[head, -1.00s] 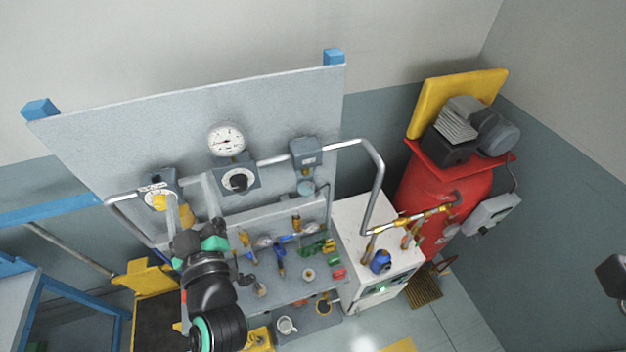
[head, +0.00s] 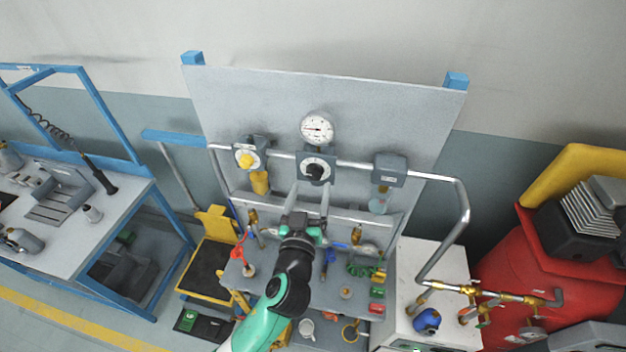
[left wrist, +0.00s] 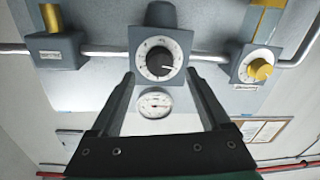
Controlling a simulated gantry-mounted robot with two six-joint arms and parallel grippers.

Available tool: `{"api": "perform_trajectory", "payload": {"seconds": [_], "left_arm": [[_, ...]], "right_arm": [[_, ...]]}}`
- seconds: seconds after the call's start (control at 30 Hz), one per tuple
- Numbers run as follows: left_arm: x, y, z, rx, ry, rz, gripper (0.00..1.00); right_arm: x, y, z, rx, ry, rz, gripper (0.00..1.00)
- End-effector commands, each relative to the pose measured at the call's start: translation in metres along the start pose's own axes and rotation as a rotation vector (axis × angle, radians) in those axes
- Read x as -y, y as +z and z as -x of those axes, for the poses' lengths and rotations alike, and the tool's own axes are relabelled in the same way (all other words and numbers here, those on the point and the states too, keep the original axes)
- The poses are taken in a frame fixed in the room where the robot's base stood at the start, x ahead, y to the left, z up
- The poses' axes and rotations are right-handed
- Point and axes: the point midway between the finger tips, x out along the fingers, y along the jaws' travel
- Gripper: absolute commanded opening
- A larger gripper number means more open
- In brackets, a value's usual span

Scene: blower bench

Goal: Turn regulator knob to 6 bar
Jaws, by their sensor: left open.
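The regulator knob (head: 316,171) is black on a round white dial in a grey block on the upright panel. The round white pressure gauge (head: 317,128) is above it; its scale is too small to read. My left gripper (head: 310,188) is open and empty, just below and in front of the knob. In the left wrist view, which shows the panel upside down, the knob (left wrist: 159,63) appears between and beyond the open fingertips (left wrist: 160,74), apart from them. The gauge (left wrist: 155,103) shows between the fingers there. My right gripper is not in view.
A pipe (head: 350,164) links the regulator to a yellow-knobbed valve (head: 247,160) on the left and a grey box (head: 389,168) on the right. A shelf below holds several small fittings. A red tank (head: 530,270) stands right.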

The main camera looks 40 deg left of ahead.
Motion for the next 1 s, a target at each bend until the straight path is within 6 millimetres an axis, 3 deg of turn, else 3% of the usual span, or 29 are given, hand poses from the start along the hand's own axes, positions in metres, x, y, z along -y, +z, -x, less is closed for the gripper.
{"api": "perform_trajectory", "payload": {"seconds": [0.2, 0.53, 1.0], "left_arm": [[0.001, -0.001, -0.035, 0.001, -0.002, 0.001, 0.80], [0.000, 0.000, -0.041, 0.000, 0.000, 0.001, 0.80], [0.000, 0.000, -0.041, 0.000, 0.000, 0.001, 0.00]], "right_arm": [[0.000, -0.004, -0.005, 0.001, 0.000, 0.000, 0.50], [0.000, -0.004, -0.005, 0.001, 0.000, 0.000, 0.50], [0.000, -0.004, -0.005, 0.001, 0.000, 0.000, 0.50]]}}
